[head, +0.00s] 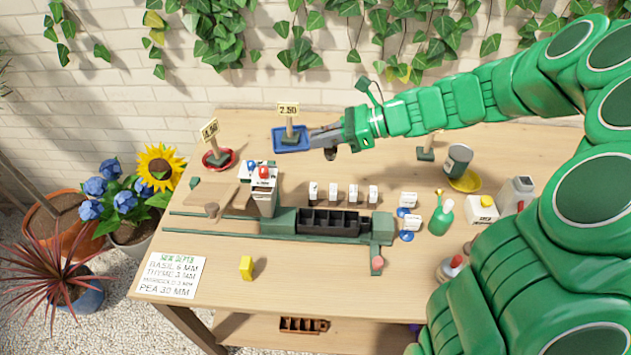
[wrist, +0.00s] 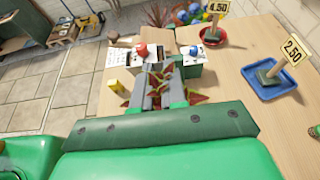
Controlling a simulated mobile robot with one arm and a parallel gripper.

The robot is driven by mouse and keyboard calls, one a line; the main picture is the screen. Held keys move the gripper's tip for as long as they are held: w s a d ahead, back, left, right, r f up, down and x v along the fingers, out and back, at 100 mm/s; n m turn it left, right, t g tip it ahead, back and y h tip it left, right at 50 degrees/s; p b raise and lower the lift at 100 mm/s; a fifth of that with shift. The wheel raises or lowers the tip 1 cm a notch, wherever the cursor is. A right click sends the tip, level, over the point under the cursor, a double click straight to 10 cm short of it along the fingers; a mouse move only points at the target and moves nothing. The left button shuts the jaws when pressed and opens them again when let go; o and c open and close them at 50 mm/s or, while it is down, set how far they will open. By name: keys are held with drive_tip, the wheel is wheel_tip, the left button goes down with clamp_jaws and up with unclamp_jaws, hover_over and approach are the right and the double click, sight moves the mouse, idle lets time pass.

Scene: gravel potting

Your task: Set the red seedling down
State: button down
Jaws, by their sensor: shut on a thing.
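My gripper (head: 322,138) is raised over the back of the table, its tip overlapping the right edge of the blue tray in the head view. In the wrist view its grey fingers (wrist: 160,88) are closed together around the red seedling (wrist: 192,97), whose red and green leaves stick out on both sides. The stem and root end are hidden by the fingers. A dark lump (head: 330,154) hangs under the fingers in the head view; I cannot tell whether it is the seedling. The blue tray (head: 276,146) with a 2.50 sign also shows in the wrist view (wrist: 262,97).
A red saucer (head: 232,161) with a 4.50 sign is left of the blue tray. A yellow saucer (head: 473,186) is at the right. The front table edge is mostly clear.

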wheel_tip(320, 180, down, 9)
drive_tip(key=shift+w+a+f, duration=0.7)
drive_tip(key=shift+w+f, duration=1)
drive_tip(key=shift+w, duration=0.45)
drive_tip(key=shift+w+a+f, duration=0.7)
drive_tip(key=shift+w+f, duration=1.05)
drive_tip(key=shift+w, duration=0.45)
drive_tip(key=shift+w+a+f, duration=0.7)
drive_tip(key=shift+w+f, duration=1)
drive_tip(key=shift+w, duration=0.45)
drive_tip(key=shift+w+f, duration=0.2)
drive_tip(key=shift+f, duration=1.55)
drive_tip(key=c, duration=1.2)
unclamp_jaws()
